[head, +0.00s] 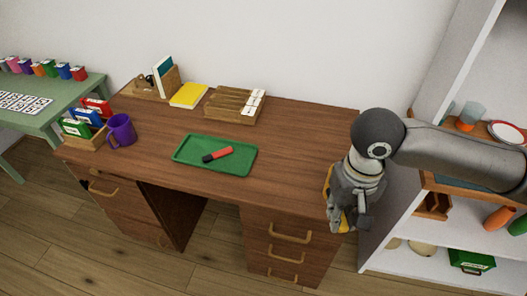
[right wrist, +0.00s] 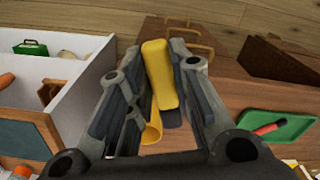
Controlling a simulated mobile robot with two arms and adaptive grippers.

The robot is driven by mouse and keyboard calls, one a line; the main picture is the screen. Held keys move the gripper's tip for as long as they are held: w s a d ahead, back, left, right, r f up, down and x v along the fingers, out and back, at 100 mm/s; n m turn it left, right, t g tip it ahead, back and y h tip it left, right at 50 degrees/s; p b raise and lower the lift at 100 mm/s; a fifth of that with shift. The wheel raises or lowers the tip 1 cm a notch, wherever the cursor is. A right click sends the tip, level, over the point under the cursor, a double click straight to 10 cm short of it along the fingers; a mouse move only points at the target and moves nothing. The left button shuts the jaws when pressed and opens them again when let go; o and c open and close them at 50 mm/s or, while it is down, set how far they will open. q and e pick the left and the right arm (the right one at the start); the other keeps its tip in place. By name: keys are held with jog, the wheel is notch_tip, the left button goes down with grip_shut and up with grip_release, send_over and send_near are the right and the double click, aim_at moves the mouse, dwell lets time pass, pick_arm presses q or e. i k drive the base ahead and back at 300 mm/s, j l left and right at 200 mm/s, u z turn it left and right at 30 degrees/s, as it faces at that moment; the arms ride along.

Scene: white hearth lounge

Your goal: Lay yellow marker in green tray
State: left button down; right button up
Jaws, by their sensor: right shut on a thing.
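The green tray (head: 185,156) lies flat on the brown desk. A red and black marker (head: 222,153) lies in it. My right gripper (head: 343,222) is at the desk's right front corner, pointing down, to the right of the tray and apart from it. It is shut on the yellow marker (right wrist: 160,75), which shows between the fingers in the right wrist view; a dark part is beside the yellow. The fingers hide some of the marker. The tray also shows in the right wrist view (right wrist: 285,130), at the right. My left gripper is not in view.
On the desk (head: 300,125) stand a purple mug (head: 121,130), a wooden organizer (head: 232,105), a yellow book (head: 189,95) and a box of colored packets (head: 85,140). White shelves (head: 400,200) stand close at the right. The desk between tray and gripper is clear.

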aim_at(205, 153)
jog(key=j+z, duration=0.15)
jog(key=z, duration=0.3)
jog(key=i+j+z, duration=0.1)
jog(key=z, duration=0.3)
jog(key=j+z, duration=0.25)
jog(key=z, duration=0.2)
jog(key=j, duration=1.9)
jog(key=k+j, duration=0.15)
jog(key=j, duration=1.7)
